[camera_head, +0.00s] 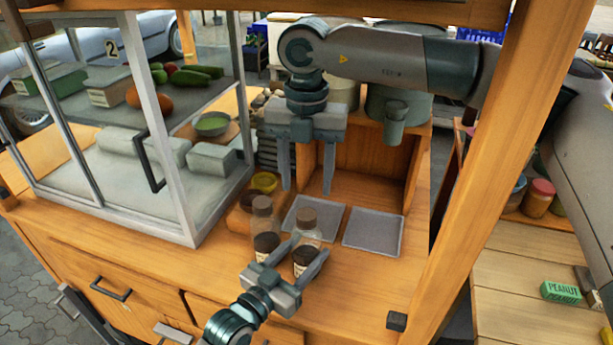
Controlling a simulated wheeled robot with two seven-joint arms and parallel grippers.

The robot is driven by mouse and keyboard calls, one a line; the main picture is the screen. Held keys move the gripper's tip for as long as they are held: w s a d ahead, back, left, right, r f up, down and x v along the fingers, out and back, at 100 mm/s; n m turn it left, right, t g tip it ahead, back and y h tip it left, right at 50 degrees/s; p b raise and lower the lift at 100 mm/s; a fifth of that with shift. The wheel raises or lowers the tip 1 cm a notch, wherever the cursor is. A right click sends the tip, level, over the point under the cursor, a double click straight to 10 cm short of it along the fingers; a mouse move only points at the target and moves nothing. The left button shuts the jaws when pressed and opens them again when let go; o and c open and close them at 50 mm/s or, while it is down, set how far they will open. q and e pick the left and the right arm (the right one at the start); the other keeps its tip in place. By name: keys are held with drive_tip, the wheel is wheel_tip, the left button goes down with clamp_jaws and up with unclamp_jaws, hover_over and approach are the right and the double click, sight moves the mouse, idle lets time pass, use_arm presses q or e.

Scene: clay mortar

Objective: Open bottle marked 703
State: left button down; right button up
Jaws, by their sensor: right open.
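Two clear bottles with brown caps and dark contents stand side by side on the wooden counter, the left bottle (265,226) and the right bottle (308,234). Their labels are too small to read, so I cannot tell which is 703. My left gripper (312,246) reaches in from below, with its fingers on either side of the right bottle's lower part. I cannot tell whether they press on it. My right gripper (307,190) is open and empty, pointing down above and behind the bottles.
Two grey trays (373,231) lie behind and right of the bottles. A glass case (165,120) stands at the left, and a small bowl (264,182) sits behind the left bottle. A wooden post (500,150) rises at the right.

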sight(307, 214)
drive_tip(key=m, duration=0.4)
drive_tip(key=shift+m, duration=0.4)
drive_tip(key=m, duration=0.5)
drive_tip(key=shift+f, duration=0.15)
drive_tip(key=shift+f, duration=3.85)
drive_tip(key=c, duration=1.1)
